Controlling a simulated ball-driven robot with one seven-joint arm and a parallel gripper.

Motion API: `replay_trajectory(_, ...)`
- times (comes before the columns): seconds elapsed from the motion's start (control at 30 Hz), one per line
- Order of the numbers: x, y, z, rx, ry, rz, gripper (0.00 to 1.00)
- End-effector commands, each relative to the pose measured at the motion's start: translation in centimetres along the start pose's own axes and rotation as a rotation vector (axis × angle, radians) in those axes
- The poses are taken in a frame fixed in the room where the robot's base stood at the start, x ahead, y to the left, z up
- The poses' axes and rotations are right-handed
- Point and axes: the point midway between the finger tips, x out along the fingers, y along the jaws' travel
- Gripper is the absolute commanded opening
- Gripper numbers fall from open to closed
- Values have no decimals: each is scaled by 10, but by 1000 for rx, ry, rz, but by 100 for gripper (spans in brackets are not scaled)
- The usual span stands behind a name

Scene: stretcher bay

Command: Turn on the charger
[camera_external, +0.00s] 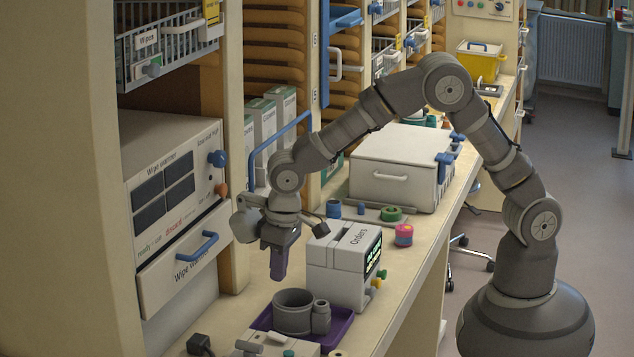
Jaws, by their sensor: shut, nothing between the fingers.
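No thing in view carries a readable charger label, so I cannot tell which one is the charger. A grey box (265,347) with a teal knob (288,354) on top is cut off by the bottom edge. A dark plug-like block (200,345) lies to its left. A white box marked Orders (337,262) has a green lit display and green and yellow knobs on its right side. My gripper (278,277) points down, shut and empty, left of the Orders box. It appears above the purple tray (341,327) in the picture, apart from it.
A grey round pot (293,311) stands in the purple tray. The Wipe warmer (178,215) with blue and orange knobs is at left. A white lidded case (397,168), a pink roll (404,235) and a green ring (391,213) stand further along the counter.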

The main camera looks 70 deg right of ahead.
Motion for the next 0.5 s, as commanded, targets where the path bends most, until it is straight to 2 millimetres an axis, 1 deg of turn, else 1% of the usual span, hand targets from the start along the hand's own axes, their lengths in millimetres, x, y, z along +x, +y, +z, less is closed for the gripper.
replay_trajectory(0.03,0,-2,6,-6,35,0,0)
replay_trajectory(0.1,-1,-2,10,-5,79,-2,0)
replay_trajectory(0.2,-2,-2,12,-3,105,-5,0)
replay_trajectory(0.5,0,-2,11,-2,104,-5,0)
